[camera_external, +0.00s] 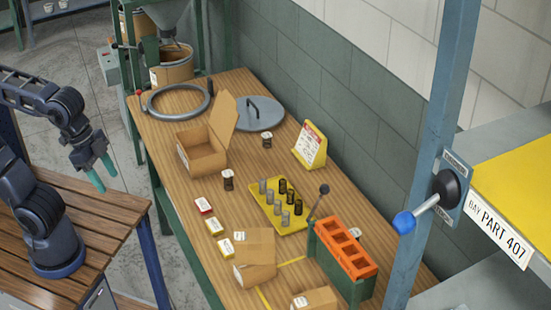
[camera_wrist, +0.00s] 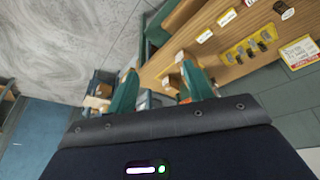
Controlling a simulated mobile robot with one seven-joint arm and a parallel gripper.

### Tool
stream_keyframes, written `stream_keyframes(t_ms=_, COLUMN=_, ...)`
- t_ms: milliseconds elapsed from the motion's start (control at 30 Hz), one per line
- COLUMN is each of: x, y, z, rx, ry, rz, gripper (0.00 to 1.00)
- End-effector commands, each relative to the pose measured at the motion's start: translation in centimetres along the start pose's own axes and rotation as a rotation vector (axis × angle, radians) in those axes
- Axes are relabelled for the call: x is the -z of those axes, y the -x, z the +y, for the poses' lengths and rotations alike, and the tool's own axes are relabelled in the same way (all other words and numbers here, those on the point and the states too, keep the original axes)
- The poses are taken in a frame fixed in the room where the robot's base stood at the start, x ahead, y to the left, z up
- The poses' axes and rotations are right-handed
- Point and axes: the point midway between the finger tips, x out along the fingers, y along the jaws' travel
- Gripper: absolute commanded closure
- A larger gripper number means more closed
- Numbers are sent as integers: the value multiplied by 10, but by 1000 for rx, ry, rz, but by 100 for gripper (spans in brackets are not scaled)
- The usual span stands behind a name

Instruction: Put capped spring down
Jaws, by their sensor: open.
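Small dark springs with white caps stand on the wooden bench (camera_external: 165,108). One capped spring (camera_external: 228,181) stands right of the small cartons, near the open cardboard box. Another (camera_external: 267,139) is farther back, and a white-topped piece (camera_external: 355,233) is partly hidden behind the orange-topped rack. My gripper (camera_external: 108,183) is open with its teal fingers apart and nothing between them. It is left of the bench, over the gap beside the slatted table, away from the springs. In the wrist view my gripper (camera_wrist: 160,84) also looks empty.
A yellow tray (camera_external: 262,208) holds several grey and dark springs. An open cardboard box (camera_external: 203,163), a grey lid (camera_external: 259,114), a yellow sign (camera_external: 310,146) and an orange-topped rack (camera_external: 346,249) also stand on the bench. A blue post (camera_external: 432,140) with a lever rises at right.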

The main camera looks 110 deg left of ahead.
Motion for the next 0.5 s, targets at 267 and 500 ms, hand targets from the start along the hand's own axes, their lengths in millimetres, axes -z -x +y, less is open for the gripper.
stream_keyframes(t_ms=267, x=-53, y=-7, z=17, rx=-22, ry=-108, rz=30, gripper=49)
stream_keyframes(t_ms=500, x=-58, y=-8, z=19, rx=-24, ry=-121, rz=32, gripper=49)
